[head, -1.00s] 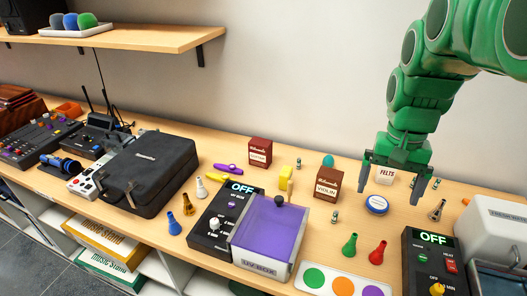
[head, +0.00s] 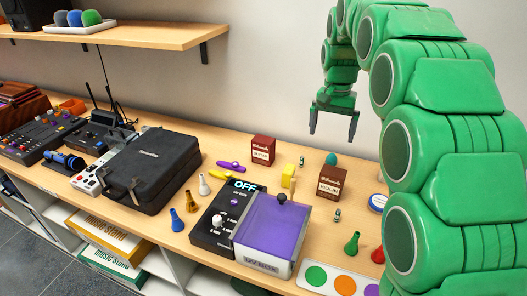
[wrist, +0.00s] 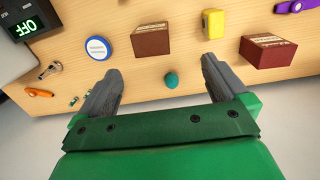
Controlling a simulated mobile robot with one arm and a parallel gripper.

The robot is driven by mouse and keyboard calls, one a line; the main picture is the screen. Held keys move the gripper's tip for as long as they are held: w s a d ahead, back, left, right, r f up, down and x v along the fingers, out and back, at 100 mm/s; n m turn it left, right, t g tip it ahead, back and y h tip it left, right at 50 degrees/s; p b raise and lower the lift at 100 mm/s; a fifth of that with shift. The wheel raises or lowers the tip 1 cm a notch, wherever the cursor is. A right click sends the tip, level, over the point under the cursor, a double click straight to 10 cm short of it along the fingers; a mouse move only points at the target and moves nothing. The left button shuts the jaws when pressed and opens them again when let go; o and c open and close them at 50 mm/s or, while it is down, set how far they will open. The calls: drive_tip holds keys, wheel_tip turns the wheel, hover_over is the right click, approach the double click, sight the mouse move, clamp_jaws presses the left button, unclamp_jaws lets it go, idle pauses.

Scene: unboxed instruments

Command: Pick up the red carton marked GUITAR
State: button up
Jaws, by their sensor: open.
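The red carton marked GUITAR (head: 263,151) stands upright at the back of the table near the wall; its lettering is small in the head view. It also shows in the wrist view (wrist: 268,52), right of my gripper's right finger. A browner carton marked VIOLIN (head: 332,183) stands nearer the front and to the right; in the wrist view it (wrist: 150,41) lies ahead of the fingers. My gripper (head: 333,126) is open and empty, pointing down, raised above the table's back edge to the right of the GUITAR carton.
A teal egg-shaped thing (wrist: 172,80) and a yellow block (head: 289,175) lie near the cartons. A purple whistle-like thing (head: 231,168) lies left of the GUITAR carton. A purple-lidded UV box (head: 270,235) and a black case (head: 145,168) stand further forward and left.

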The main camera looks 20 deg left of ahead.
drive_tip(key=w+a+f, duration=0.2)
drive_tip(key=w+a, duration=0.1)
drive_tip(key=a, duration=0.3)
drive_tip(key=w+a+f, duration=0.3)
drive_tip(key=w+a, duration=0.1)
drive_tip(key=a, duration=0.2)
hover_over(263, 149)
drive_tip(key=w, duration=0.3)
drive_tip(key=shift+t, duration=0.3)
wheel_tip(263, 149, down, 6)
drive_tip(key=shift+s+a+f, duration=0.1)
drive_tip(key=shift+a, duration=0.05)
drive_tip(key=shift+a+f, duration=0.3)
drive_tip(key=shift+f, duration=0.05)
drive_tip(key=shift+s+d+f, duration=0.1)
drive_tip(key=shift+f, duration=3.7)
drive_tip(key=c, duration=0.9)
